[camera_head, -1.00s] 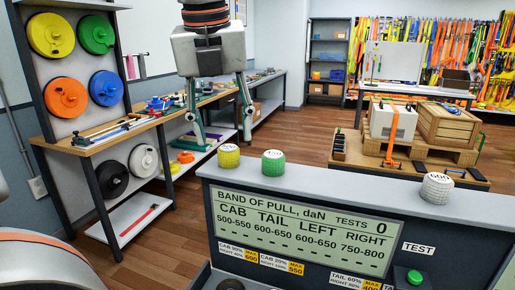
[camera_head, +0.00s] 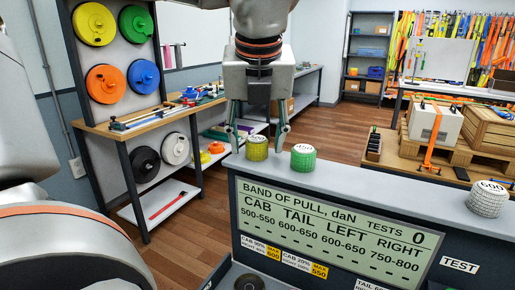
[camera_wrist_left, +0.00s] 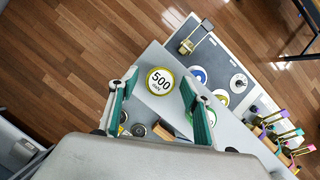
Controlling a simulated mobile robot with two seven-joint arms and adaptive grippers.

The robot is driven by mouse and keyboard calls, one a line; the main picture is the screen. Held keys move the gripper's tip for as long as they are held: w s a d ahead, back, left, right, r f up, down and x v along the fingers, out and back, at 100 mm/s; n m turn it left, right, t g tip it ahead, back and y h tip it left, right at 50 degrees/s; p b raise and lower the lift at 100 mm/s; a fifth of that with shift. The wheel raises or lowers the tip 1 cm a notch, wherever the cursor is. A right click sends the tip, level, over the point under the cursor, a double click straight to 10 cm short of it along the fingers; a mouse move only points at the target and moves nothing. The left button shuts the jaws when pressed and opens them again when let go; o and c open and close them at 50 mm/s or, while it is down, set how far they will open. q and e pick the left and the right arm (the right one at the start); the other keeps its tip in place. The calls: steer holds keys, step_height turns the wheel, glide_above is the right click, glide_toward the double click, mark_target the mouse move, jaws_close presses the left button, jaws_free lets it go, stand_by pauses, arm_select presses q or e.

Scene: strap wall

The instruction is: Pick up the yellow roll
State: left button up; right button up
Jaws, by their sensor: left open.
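The yellow roll (camera_head: 257,149) stands on the left end of the grey console top, with a white top face. In the left wrist view the yellow roll (camera_wrist_left: 160,81) shows from above, with "500" on its white face. My left gripper (camera_head: 257,143) points down over it, open, with one finger to each side of the roll and a gap on both sides. The left wrist view also shows my left gripper's (camera_wrist_left: 159,77) two teal fingers apart with the roll between them. My right gripper is not in view.
A green roll (camera_head: 303,158) stands close to the right of the yellow one. A white roll (camera_head: 488,198) stands at the right on the console (camera_head: 400,187). A wooden workbench (camera_head: 130,132) with a wall of coloured discs stands behind left. The console top between green and white rolls is clear.

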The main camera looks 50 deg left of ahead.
arm_select(q)
steer(key=c, duration=1.2)
steer(key=shift+r, duration=0.1)
